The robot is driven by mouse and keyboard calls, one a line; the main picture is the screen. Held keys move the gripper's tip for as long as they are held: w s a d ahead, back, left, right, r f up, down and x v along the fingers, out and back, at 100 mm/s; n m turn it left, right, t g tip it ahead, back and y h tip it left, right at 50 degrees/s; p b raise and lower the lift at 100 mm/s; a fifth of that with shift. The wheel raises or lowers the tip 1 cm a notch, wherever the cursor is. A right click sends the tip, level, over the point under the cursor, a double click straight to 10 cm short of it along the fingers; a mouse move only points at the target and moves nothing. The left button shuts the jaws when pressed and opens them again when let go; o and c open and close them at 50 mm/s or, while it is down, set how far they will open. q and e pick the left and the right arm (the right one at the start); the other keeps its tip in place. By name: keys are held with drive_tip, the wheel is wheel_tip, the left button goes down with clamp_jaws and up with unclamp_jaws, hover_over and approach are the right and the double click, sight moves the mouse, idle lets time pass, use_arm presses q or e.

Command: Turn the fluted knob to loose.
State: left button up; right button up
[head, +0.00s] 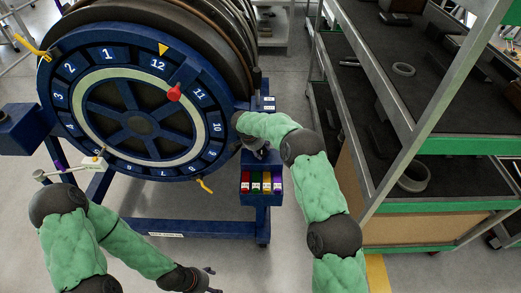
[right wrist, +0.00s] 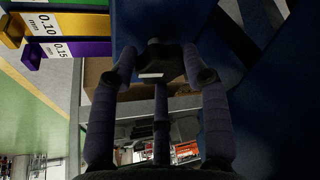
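The fluted knob (right wrist: 162,64) is dark with a white mark on its face, and shows in the right wrist view on a blue panel. The fingers of my right gripper (right wrist: 160,68) come in around it from both sides and from below. Their tips appear to press on its sides. In the head view my right gripper (head: 257,150) is small and dark beside the blue post right of the big wheel, and the knob cannot be made out there. My left gripper (head: 211,280) is low in the head view, fingers apart and empty.
A large blue numbered wheel (head: 108,55) with a red knob (head: 174,93) stands at left. A blue tray (head: 248,198) holds several coloured tags below my right gripper. A shelf rack (head: 440,146) with green edges closes off the right side. The floor between is clear.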

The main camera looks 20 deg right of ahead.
drive_tip(key=shift+w, duration=0.1)
drive_tip(key=shift+c, duration=1.2)
drive_tip(key=shift+r, duration=0.1)
